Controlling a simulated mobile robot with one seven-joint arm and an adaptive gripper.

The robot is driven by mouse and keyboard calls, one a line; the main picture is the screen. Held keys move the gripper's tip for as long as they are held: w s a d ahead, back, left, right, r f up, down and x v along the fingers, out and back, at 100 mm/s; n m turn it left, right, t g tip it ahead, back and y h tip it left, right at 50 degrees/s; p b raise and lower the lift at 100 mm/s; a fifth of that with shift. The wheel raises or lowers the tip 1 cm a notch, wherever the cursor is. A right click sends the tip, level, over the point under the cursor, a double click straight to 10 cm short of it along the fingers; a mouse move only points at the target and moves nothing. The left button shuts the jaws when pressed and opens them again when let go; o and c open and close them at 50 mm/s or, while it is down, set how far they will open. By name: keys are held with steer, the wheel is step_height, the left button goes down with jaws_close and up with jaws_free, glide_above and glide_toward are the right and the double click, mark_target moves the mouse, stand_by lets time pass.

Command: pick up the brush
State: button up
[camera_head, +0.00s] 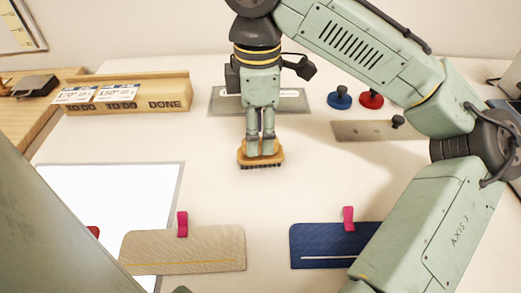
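The brush (243,156) has an orange-brown wooden body and short dark bristles facing down. It is near the middle of the white table. My gripper (261,149) points straight down from above, with its fingertips at the top of the brush. The two fingers are close together and look shut on the middle of the brush, hiding part of its top. The brush is level. I cannot tell whether the bristles touch the table.
A wooden holder (175,97) with cards stands at the back left. A grey plate (222,101) lies behind my gripper. Blue (339,98) and red (371,99) knobs and a metal plate (362,131) are right. Beige (185,250) and navy (312,240) fabric pieces lie in front.

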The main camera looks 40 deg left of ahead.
mark_target(260, 152)
steer(key=shift+f, duration=1.4)
steer(key=shift+c, duration=0.4)
jaws_close()
